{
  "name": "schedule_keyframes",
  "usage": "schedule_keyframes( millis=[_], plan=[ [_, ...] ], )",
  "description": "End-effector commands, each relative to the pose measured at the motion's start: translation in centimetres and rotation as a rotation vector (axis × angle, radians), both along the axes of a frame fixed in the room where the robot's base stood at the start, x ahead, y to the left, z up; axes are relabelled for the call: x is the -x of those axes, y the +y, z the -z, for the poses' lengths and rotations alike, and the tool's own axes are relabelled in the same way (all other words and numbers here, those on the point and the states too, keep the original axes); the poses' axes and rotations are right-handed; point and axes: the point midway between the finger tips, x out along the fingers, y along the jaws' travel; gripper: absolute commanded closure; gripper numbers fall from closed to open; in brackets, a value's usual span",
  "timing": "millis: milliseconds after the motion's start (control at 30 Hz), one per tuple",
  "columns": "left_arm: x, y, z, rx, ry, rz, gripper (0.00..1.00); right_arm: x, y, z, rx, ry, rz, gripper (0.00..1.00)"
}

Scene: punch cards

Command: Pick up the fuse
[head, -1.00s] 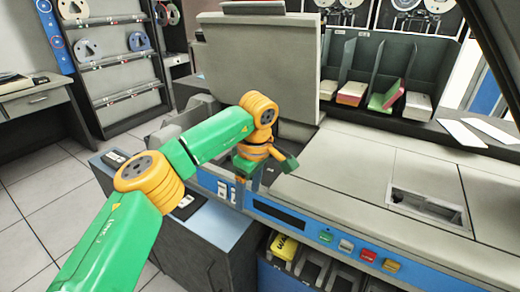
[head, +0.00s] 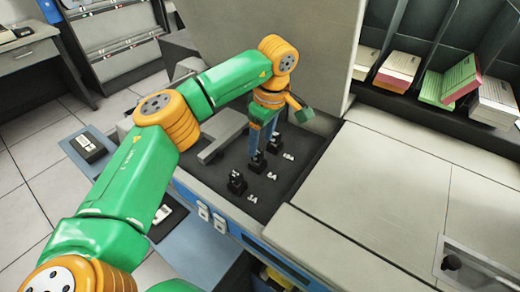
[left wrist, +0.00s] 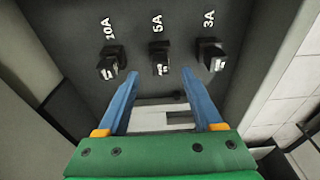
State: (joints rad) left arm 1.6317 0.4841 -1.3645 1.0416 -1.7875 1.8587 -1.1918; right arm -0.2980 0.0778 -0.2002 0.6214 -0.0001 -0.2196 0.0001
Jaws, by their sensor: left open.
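Three small black fuses with pale markings stand in a row on a dark panel (head: 285,190). In the left wrist view they are the 10A fuse (left wrist: 110,65), the 5A fuse (left wrist: 160,60) and the 3A fuse (left wrist: 211,55). In the head view the 3A fuse (head: 237,183) is nearest, with the 5A fuse (head: 257,164) behind it and the 10A fuse (head: 274,143) farthest. My left gripper (head: 261,149) points down at the row, its blue fingers open and empty. In the left wrist view its fingertips (left wrist: 160,76) lie either side of the 5A fuse; the remaining gap is unclear. My right gripper is out of view.
A raised grey lid (head: 300,50) stands behind the recessed panel. A flat cabinet top (head: 380,185) lies to the right. Card stacks (head: 400,70) sit in slots at the back right. A light grey bracket (head: 218,140) lies left of the fuses.

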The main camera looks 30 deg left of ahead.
Motion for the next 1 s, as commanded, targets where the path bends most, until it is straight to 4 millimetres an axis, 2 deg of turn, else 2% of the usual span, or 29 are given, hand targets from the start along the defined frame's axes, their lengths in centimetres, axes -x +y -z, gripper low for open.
schedule_keyframes(
  millis=[267,500,533,767,800,1000],
  plan=[
    [-0.2,1.1,4.8,0.001,0.002,0.001,0.32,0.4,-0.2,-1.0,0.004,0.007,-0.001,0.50],
    [-0.3,1.2,5.4,0.001,0.000,0.001,0.32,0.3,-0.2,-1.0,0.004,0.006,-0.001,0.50],
    [-0.3,1.2,5.4,0.001,0.000,0.001,0.35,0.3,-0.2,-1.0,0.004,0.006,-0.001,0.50],
    [-0.3,1.2,5.4,0.001,0.000,0.001,0.97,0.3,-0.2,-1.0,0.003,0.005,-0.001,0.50],
    [-0.3,1.2,5.4,0.001,0.000,0.001,1.00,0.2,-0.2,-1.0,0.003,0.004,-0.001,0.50],
    [-0.3,1.2,5.4,0.001,0.000,0.001,1.00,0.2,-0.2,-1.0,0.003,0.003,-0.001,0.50]
  ],
)
